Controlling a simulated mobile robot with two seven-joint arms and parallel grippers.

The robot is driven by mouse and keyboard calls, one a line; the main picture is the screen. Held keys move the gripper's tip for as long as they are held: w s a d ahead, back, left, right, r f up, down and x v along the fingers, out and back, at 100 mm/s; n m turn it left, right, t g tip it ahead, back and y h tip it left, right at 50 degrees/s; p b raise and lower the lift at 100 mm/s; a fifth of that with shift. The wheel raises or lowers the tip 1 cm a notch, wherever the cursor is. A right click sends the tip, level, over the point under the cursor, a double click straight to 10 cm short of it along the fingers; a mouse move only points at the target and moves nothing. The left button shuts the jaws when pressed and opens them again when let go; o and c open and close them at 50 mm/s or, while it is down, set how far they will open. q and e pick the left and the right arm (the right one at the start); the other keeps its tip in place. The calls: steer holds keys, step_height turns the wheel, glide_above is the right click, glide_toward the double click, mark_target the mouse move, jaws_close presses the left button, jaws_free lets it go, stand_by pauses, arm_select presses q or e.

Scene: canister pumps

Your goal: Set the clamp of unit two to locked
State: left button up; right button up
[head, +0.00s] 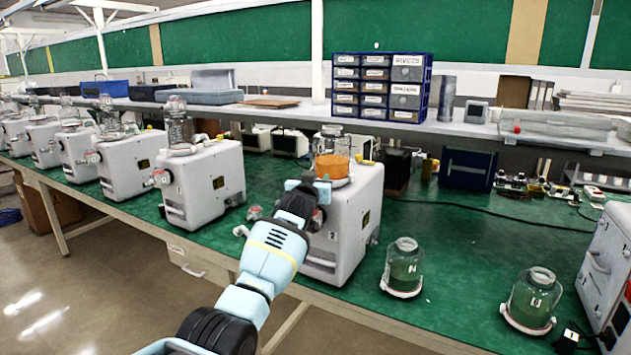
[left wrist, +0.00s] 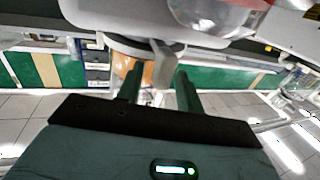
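Unit two, a white pump housing (head: 345,225) marked 2, stands on the green bench with a jar of orange contents (head: 332,165) on top. My left gripper (head: 308,186) is at the upper front left of this housing, beside the jar's base, and hides part of it. In the left wrist view, which looks upside down, the two dark green fingers (left wrist: 159,88) are apart. A grey lever-like tab (left wrist: 162,58), seemingly the clamp, shows between or just beyond them. I cannot tell whether they touch it. The orange jar (left wrist: 148,74) shows behind. My right gripper is not in view.
Several similar white pumps (head: 205,185) line the bench to the left. Another housing (head: 608,265) is at the right edge. A blue drawer cabinet (head: 378,88) stands on the shelf behind.

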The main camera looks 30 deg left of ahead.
arm_select(q)
steer(key=shift+d, duration=0.1)
steer(key=shift+s+d+r, duration=0.15)
steer(key=shift+s, duration=0.3)
steer(key=p+v, duration=0.2)
steer(key=v, duration=0.4)
steer(key=shift+s, duration=0.4)
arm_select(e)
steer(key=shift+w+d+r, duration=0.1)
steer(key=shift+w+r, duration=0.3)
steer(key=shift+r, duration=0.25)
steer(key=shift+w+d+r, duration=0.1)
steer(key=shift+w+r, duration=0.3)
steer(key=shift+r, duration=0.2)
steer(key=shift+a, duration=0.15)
arm_select(q)
steer(key=shift+f, duration=0.25)
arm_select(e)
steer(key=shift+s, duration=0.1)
